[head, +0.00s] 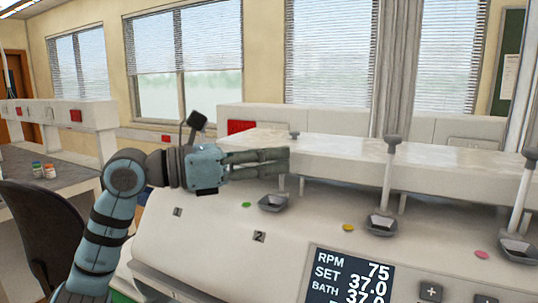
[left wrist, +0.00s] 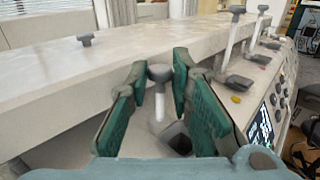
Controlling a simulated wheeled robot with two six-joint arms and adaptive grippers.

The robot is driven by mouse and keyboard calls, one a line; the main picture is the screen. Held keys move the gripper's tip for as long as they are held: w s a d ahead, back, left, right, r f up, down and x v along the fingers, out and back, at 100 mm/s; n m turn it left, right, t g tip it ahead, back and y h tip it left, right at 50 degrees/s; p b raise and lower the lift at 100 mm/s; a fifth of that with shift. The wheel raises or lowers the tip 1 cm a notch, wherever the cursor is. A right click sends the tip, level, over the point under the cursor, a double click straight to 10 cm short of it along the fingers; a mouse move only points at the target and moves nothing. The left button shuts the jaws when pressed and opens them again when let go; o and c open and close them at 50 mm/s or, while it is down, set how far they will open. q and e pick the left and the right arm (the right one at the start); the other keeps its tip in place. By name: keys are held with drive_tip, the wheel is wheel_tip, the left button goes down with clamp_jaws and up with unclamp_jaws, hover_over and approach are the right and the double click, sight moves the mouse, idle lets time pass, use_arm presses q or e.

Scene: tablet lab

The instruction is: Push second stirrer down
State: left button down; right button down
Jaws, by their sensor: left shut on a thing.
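My left gripper (head: 284,160) reaches in from the left over the white tester, its fingers pointing right. It is shut on a stirrer (left wrist: 159,106) with a white shaft and grey knob, which stands between the fingers in the left wrist view. In the head view the fingers hide its top. Its grey funnel-shaped collar (head: 274,203) lies below, next to a green dot. Two more stirrers stand to the right with their knobs high: one (head: 387,178) near a yellow dot, one (head: 522,195) near a pink dot. My right gripper is not in view.
The white tester (head: 205,248) has a display (head: 349,275) and buttons on its sloped front. A raised ledge (head: 345,148) runs behind the stirrers. A short grey knob (head: 294,135) stands on it. A dark chair (head: 38,228) is at the lower left.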

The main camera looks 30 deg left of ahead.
use_arm(q)
drive_tip(key=shift+r, duration=0.15)
drive_tip(key=c, duration=1.5)
unclamp_jaws()
drive_tip(key=shift+o, duration=0.2)
wheel_tip(320, 180, up, 10)
